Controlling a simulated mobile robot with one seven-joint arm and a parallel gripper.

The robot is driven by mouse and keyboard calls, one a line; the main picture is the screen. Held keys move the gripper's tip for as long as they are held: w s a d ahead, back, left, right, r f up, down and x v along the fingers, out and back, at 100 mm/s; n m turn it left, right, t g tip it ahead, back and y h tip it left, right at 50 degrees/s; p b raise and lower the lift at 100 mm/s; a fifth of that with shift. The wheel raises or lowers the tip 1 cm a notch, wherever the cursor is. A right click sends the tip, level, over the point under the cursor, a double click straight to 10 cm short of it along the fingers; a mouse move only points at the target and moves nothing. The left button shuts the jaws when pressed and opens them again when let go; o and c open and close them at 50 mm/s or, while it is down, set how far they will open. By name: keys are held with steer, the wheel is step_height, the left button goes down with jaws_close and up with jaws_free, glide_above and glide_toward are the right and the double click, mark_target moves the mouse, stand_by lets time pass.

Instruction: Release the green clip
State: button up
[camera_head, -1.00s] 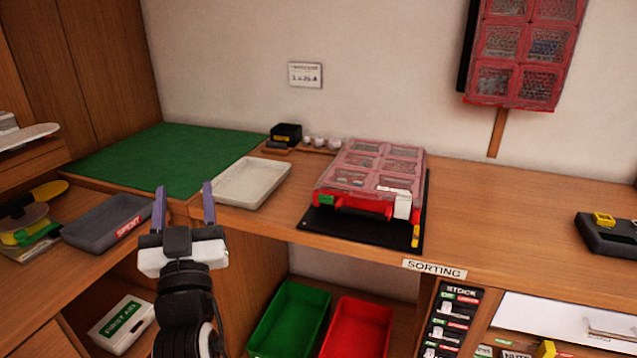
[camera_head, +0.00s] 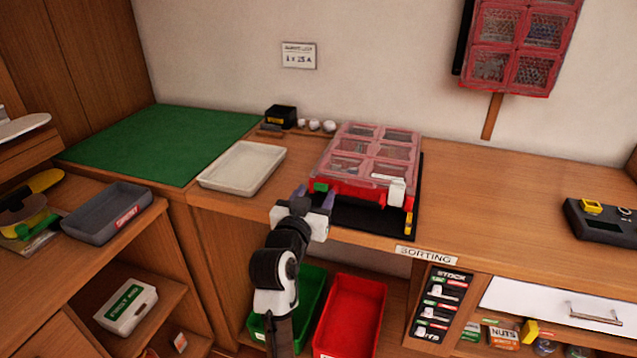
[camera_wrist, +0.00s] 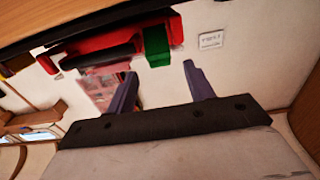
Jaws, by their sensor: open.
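The green clip (camera_head: 321,187) sits at the front left corner of the red organizer case (camera_head: 346,186), which has a clear, compartmented lid and lies on a black mat (camera_head: 352,216). A white clip (camera_head: 396,192) is at the case's front right. My gripper (camera_head: 314,196) is open and empty, in front of the case near the green clip. In the wrist view the green clip (camera_wrist: 157,46) shows beyond the two spread fingers (camera_wrist: 160,84), apart from them. The case appears upside down there.
A cream tray (camera_head: 243,166) and a green mat (camera_head: 155,143) lie left of the case. A grey bin (camera_head: 106,212) is on the left bench. Green and red bins (camera_head: 350,316) stand below the counter's edge. Free counter lies to the right (camera_head: 490,195).

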mark_target(321, 187)
steer(key=shift+p+x, duration=0.3)
steer(key=shift+x, duration=1.4)
steer(key=c, duration=1)
steer(key=b, duration=0.2)
steer(key=f+b, duration=0.1)
steer(key=b, duration=0.1)
steer(key=shift+s+t, duration=0.2)
steer(key=shift+t, duration=0.2)
steer(key=shift+a+r, duration=0.1)
steer(key=shift+r, duration=0.15)
